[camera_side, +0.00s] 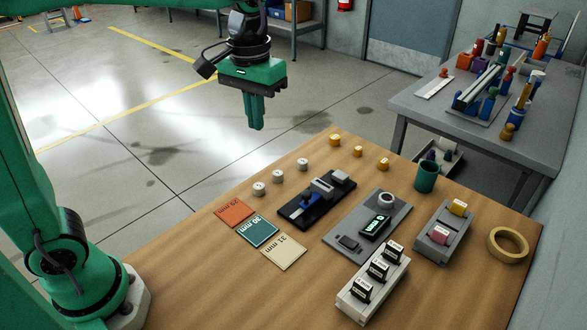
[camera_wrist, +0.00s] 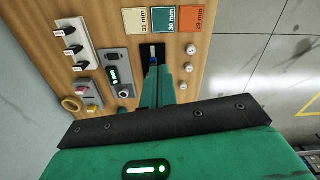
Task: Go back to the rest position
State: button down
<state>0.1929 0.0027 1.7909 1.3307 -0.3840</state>
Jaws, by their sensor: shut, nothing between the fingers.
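My gripper (camera_side: 256,112) is green and shut, with nothing between its fingers. In the side view it hangs in the air, fingers pointing down, beyond the far edge of the wooden table (camera_side: 200,300). It is apart from everything on the table. In the wrist view the shut fingers (camera_wrist: 158,85) cover part of the black fixture. The black fixture (camera_side: 316,200) with a grey block and a blue part stands in the middle of the table. Three cards lie beside it: orange (camera_side: 233,212), teal (camera_side: 257,231) and cream (camera_side: 283,252).
White pieces (camera_side: 277,177) and yellow pieces (camera_side: 357,151) stand along the far edge. A grey device plate (camera_side: 367,228), a block with black cartridges (camera_side: 373,284), a grey tray (camera_side: 442,232), a teal cup (camera_side: 426,177) and a tape ring (camera_side: 508,245) fill the right. The front left is clear.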

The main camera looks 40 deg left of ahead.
jog(key=s+a+f+m+t, duration=0.2)
jog(key=s+a+t, duration=0.3)
jog(key=s, duration=0.9)
jog(key=shift+a+f, duration=0.65)
jog(key=shift+a, duration=0.4)
